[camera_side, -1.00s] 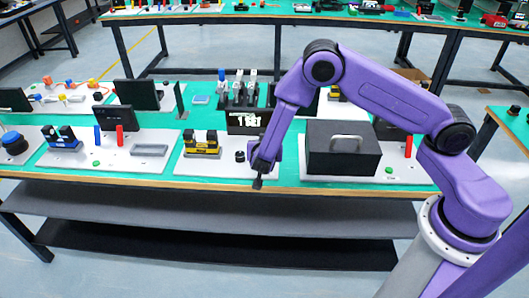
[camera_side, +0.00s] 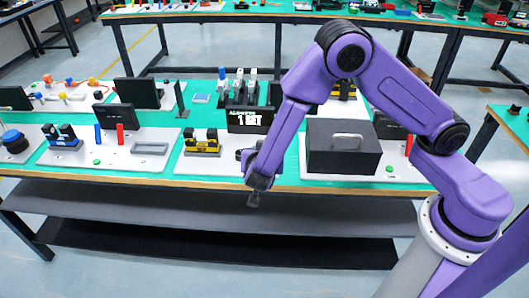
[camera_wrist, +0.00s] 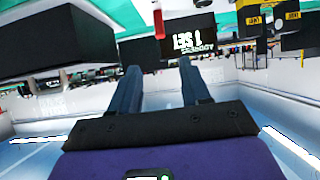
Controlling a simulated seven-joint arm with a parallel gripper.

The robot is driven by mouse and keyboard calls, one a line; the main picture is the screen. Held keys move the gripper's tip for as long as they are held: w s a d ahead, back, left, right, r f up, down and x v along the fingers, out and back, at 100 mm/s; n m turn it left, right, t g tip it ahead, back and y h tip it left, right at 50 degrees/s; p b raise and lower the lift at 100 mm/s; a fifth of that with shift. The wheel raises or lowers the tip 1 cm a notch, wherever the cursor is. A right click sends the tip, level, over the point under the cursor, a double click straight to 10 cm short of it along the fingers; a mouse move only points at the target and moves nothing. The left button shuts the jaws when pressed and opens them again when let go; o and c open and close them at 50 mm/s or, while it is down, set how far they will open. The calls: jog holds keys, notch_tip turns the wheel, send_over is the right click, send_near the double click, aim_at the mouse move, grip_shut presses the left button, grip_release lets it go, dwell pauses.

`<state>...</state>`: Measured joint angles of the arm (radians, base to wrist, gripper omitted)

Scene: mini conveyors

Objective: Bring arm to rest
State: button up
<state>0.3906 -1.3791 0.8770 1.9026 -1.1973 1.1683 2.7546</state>
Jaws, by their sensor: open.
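My purple arm reaches in from the right side and bends down at the elbow. The gripper appears clear of the bench top and the things on it.
The green bench (camera_side: 290,177) carries a black box with a handle (camera_side: 342,147), a yellow-and-black block (camera_side: 202,143), a black sign with white letters (camera_side: 249,120), and a red upright piece (camera_side: 120,134). A grey shelf (camera_side: 190,205) lies below. The floor in front is clear.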

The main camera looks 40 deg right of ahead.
jog(key=s+d+r+n+g+y, duration=0.2)
jog(key=s+r+n+y, duration=0.1)
jog(key=s+n, duration=0.4)
jog(key=s+d+r+n+g+y, duration=0.3)
jog(key=s+r+n, duration=0.2)
jog(key=s, duration=0.6)
jog(key=s+d+r+n+g+y, duration=0.2)
jog(key=s+r+n+g+y, duration=0.1)
jog(key=s+n, duration=0.6)
jog(key=shift+s+d+r+n, duration=0.25)
jog(key=shift+s+r+n, duration=0.05)
jog(key=shift+s+r, duration=0.35)
jog(key=shift+w, duration=0.1)
